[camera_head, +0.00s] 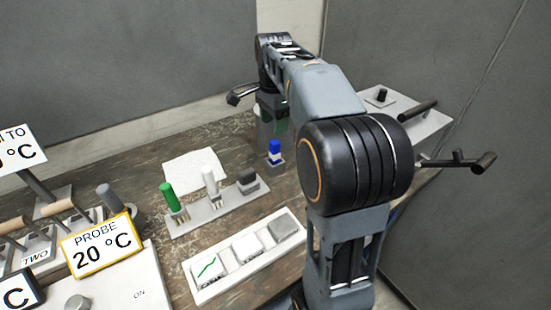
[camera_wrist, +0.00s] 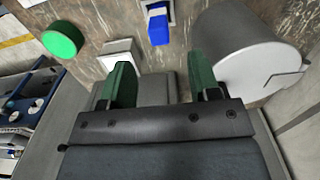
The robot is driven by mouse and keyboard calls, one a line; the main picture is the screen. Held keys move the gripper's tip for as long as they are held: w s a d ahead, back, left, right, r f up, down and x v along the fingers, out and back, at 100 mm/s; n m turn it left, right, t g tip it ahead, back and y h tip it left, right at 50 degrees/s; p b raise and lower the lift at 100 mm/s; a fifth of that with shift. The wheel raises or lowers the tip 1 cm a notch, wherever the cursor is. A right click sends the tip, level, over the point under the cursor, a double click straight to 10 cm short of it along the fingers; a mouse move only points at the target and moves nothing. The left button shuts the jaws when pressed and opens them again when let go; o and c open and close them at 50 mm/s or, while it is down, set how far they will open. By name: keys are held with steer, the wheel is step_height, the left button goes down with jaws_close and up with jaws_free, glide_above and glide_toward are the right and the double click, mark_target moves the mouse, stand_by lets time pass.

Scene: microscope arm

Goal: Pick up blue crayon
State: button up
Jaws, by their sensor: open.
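The blue crayon (camera_head: 275,148) stands upright on the table in the head view, with a blue top and a pale lower part. It also shows in the wrist view (camera_wrist: 158,30), at the top middle. My gripper (camera_wrist: 162,78) is open and empty, its two green fingers apart. In the wrist view the crayon appears beyond the fingertips, roughly in line with the gap between them. In the head view my gripper is at the far side of the table near the crayon, partly hidden behind its own housing.
A pale rack (camera_head: 215,212) holds a green crayon (camera_head: 169,196), a white one (camera_head: 209,180) and a dark block (camera_head: 247,180). A white paper (camera_head: 190,163) lies behind it. A picture-tile tray (camera_head: 212,290) is in front. A large grey cylinder (camera_wrist: 240,55) stands right of the fingers.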

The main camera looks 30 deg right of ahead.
mark_target(275, 142)
steer(key=shift+s+d+f+b, duration=0.1)
steer(key=shift+f+b, duration=0.4)
steer(key=shift+f, duration=4.3)
steer(key=c, duration=1)
